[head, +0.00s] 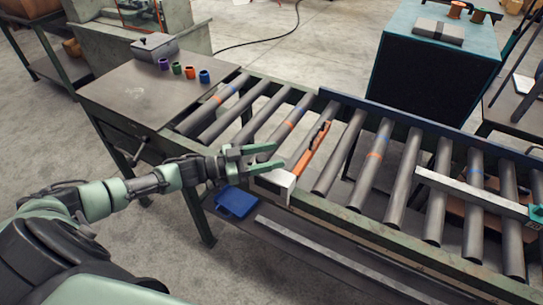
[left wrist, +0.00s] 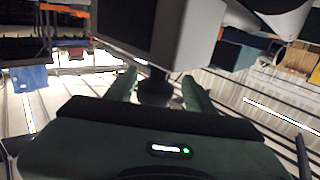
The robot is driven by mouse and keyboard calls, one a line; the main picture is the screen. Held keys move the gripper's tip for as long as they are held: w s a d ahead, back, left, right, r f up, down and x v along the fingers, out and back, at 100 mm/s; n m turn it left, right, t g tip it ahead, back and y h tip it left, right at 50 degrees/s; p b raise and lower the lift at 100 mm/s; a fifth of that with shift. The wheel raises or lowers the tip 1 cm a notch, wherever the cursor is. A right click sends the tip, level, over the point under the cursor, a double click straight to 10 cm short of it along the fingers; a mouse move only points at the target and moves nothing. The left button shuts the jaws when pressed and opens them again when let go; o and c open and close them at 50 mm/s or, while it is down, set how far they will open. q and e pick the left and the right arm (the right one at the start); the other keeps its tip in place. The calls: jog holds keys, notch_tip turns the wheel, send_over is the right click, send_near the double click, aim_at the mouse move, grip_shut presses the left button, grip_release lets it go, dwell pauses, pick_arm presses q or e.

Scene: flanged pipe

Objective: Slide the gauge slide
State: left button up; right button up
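My left gripper (head: 278,157) reaches over the near rail of the roller conveyor. Its two green fingers are apart and point right. An orange bar (head: 311,146) with a black handle lies along the rollers, with a pale grey block (head: 273,182) at its near end, just below the fingers. In the left wrist view, a large grey block with a dark face (left wrist: 198,35) fills the top. A dark stub (left wrist: 155,88) shows between the spread fingers, with gaps on both sides; contact cannot be told. Which part is the gauge slide is not clear. My right gripper is not seen.
The roller conveyor (head: 395,190) runs to the right. A grey beam (head: 465,190) with a teal end piece (head: 536,215) lies across its rollers. A table at left holds several coloured rings (head: 190,72) and a grey box (head: 154,46). A blue bin (head: 236,202) sits below.

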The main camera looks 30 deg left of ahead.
pick_arm(q)
jog(key=shift+s+a+f, duration=0.15)
jog(key=shift+s, duration=0.1)
jog(key=b+v, duration=0.2)
jog(key=v, duration=0.5)
jog(key=shift+a, duration=0.15)
dwell(0.3)
